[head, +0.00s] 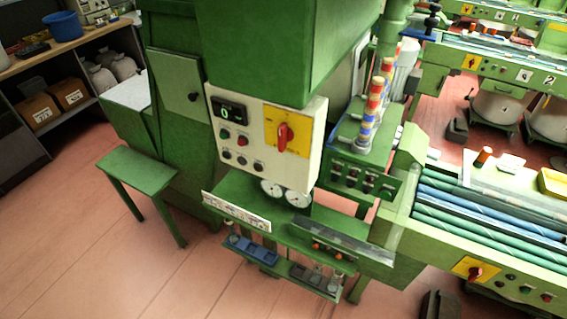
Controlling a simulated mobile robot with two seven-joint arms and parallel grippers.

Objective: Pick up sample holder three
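A low green shelf under the green machine (262,60) holds a blue tray (252,249) on its left part. Several small clear and grey holders stand on that shelf, including one at the left (233,232) and a grey one near the right end (334,283). Their number labels are too small to read, so I cannot tell which is sample holder three. Neither of my grippers is in view.
A control panel (248,170) with a red knob juts out above the shelf. A green bench (138,171) stands at left on open floor (90,255). A conveyor with blue and green rollers (490,220) is at right. A dark box (438,304) lies on the floor.

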